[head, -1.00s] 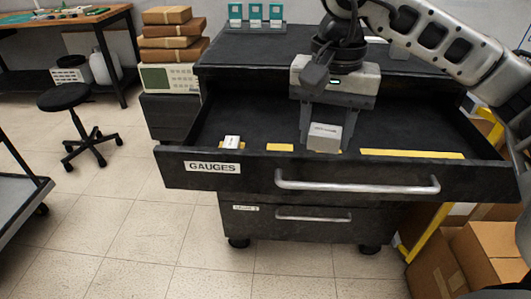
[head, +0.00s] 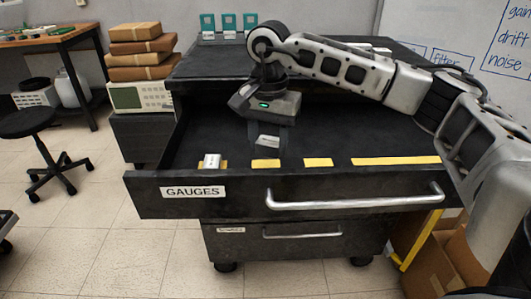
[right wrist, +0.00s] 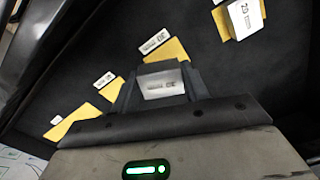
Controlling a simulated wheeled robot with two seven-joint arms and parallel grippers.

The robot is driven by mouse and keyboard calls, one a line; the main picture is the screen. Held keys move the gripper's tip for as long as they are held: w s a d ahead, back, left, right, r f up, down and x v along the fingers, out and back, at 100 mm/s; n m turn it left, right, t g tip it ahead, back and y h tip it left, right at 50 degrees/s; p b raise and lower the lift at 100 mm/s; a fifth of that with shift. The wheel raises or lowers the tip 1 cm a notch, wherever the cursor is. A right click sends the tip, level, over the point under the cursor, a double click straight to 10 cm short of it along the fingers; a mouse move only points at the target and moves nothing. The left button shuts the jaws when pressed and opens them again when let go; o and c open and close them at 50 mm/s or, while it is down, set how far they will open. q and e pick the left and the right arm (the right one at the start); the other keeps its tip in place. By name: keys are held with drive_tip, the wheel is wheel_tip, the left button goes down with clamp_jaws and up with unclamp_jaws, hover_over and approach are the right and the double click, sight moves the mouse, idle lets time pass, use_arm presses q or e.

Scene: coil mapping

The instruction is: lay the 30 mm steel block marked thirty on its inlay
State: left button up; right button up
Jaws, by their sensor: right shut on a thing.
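The steel block (head: 268,142) is a small silver-grey block with a light marked face. In the right wrist view the block (right wrist: 162,86) sits between my fingers, and its mark looks like an upside-down 30. My right gripper (head: 268,138) is shut on it, fingers pointing down into the open drawer. The block appears above the drawer floor, just behind the second yellow inlay (head: 265,163). In the right wrist view that inlay (right wrist: 168,50) has a white label (right wrist: 155,41) reading 30 beside it and is partly hidden by the block. My left gripper is out of view.
A block marked 20 (right wrist: 243,18) stands on the leftmost inlay; it also shows in the head view (head: 212,160). A bare short inlay (head: 318,162) and a long one (head: 395,161) lie to the right. The drawer front (head: 240,203) stands up with a handle.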

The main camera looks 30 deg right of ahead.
sight(266, 155)
drive_tip(key=shift+w+f, duration=0.2)
drive_tip(key=f, duration=0.3)
drive_tip(key=shift+w+f, duration=0.1)
drive_tip(key=shift+w, duration=0.3)
drive_tip(key=shift+f, duration=0.3)
drive_tip(key=shift+f, duration=0.2)
drive_tip(key=o, duration=1.1)
drive_tip(key=shift+c, duration=0.2)
